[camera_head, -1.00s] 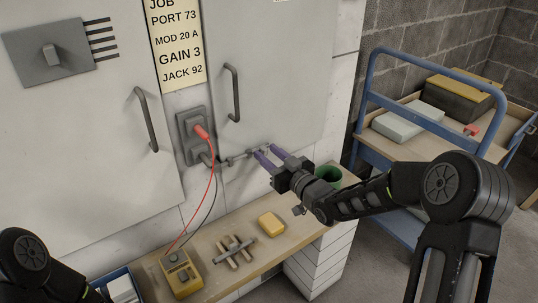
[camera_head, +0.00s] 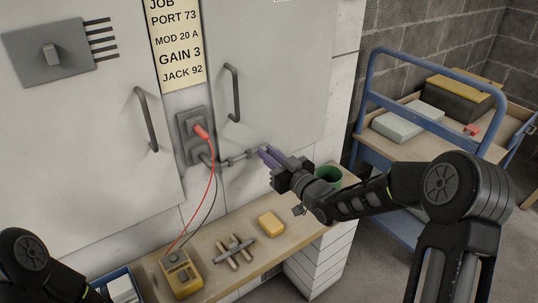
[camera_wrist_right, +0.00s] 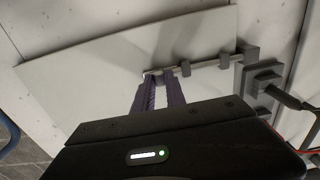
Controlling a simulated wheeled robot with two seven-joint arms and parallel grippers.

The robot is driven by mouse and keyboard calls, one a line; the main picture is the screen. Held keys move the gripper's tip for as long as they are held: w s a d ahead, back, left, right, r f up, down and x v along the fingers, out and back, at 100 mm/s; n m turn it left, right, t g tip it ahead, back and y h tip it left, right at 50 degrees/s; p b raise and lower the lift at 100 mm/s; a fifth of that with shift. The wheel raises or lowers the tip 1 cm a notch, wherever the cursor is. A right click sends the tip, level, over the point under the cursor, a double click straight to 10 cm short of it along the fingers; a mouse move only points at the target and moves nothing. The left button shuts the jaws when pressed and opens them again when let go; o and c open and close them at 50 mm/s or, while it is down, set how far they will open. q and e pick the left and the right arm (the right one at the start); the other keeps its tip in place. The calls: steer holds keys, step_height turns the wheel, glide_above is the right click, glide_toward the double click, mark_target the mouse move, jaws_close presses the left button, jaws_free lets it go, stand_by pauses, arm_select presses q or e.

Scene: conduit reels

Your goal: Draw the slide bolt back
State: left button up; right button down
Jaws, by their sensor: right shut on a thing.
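The slide bolt (camera_head: 238,158) is a thin grey metal rod lying across the lower edge of the right cabinet door (camera_head: 270,70), held by small brackets. Its left end is by the grey socket block on the post between the doors. My right gripper (camera_head: 264,151) has purple fingers and is shut on the bolt's right end, at its handle. In the right wrist view the bolt (camera_wrist_right: 205,66) runs from the fingertips to the right through its brackets. The fingers partly hide the handle. My left arm shows at the lower left, but its gripper is out of view.
A red plug (camera_head: 201,131) with red and black leads hangs from the socket block to a yellow meter (camera_head: 181,274). The wooden ledge (camera_head: 219,284) also holds a yellow box (camera_head: 271,223), crossed sticks (camera_head: 234,249) and a green cup (camera_head: 328,175). A blue cart (camera_head: 372,150) stands right.

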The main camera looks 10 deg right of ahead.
stand_by(0.8)
steer(key=d, duration=0.1)
steer(key=w+d+b, duration=0.1)
steer(key=d, duration=0.1)
steer(key=shift+w+d, duration=0.1)
steer(key=c, duration=1.4)
jaws_free()
steer(key=shift+o, duration=0.2)
steer(key=v, duration=0.7)
steer(key=shift+s+d, duration=0.15)
steer(key=shift+s, duration=0.2)
